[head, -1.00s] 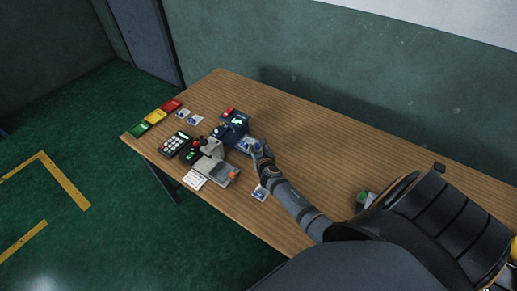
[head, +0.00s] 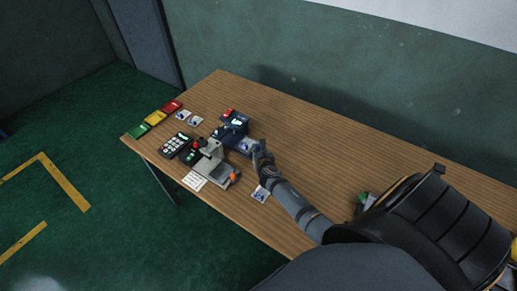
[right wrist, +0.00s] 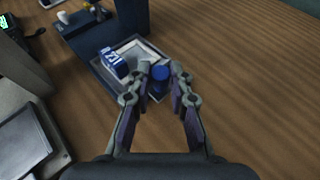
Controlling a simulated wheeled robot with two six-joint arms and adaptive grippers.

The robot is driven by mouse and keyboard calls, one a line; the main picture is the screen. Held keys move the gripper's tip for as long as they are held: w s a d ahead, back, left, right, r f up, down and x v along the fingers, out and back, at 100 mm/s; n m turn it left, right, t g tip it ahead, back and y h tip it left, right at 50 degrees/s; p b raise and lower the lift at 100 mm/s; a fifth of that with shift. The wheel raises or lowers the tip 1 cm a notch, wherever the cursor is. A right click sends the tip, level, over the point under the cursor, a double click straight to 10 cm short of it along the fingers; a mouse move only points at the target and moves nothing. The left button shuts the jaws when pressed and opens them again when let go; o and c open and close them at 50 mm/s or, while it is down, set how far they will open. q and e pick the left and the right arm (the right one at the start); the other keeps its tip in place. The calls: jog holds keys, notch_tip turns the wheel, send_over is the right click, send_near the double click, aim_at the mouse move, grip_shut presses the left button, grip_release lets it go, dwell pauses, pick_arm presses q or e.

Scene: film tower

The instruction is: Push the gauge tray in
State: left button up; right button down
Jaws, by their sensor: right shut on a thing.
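The dark blue gauge (head: 230,132) stands on the wooden table, left of the middle in the head view. Its tray (head: 246,146) sticks out on the side facing my right gripper. In the right wrist view the open-topped tray (right wrist: 99,70) holds a blue-and-white box (right wrist: 113,62). My right gripper (head: 260,152) is at the tray's outer end. In the wrist view its fingertips (right wrist: 160,76) are shut on a blue rounded handle (right wrist: 160,80) at that end. The fingers hide part of the handle. My left gripper is not in view.
A grey device (head: 213,164) stands close beside the gauge, with a black keypad (head: 175,144) beyond it. A card (head: 261,194) lies near my right arm. Green, yellow and red trays (head: 155,118) line the far-left end. The right table top is mostly clear.

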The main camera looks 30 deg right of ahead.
aim_at(243, 140)
jog(key=w+a, duration=0.1)
jog(key=w, duration=0.1)
jog(key=w+a+b, duration=0.1)
jog(key=w, duration=0.3)
jog(key=shift+w+a+f+b, duration=0.15)
jog(key=shift+w+a+b, duration=0.25)
jog(key=shift+w+a, duration=0.15)
jog(key=shift+r, duration=0.2)
jog(key=c, duration=1.6)
grip_release()
jog(key=o, duration=0.4)
jog(key=shift+w+f, duration=0.1)
jog(key=shift+w, duration=0.05)
jog(key=shift+s, duration=0.25)
jog(key=v, duration=1.1)
jog(key=shift+s+a+r, duration=0.2)
jog(key=shift+r, duration=0.05)
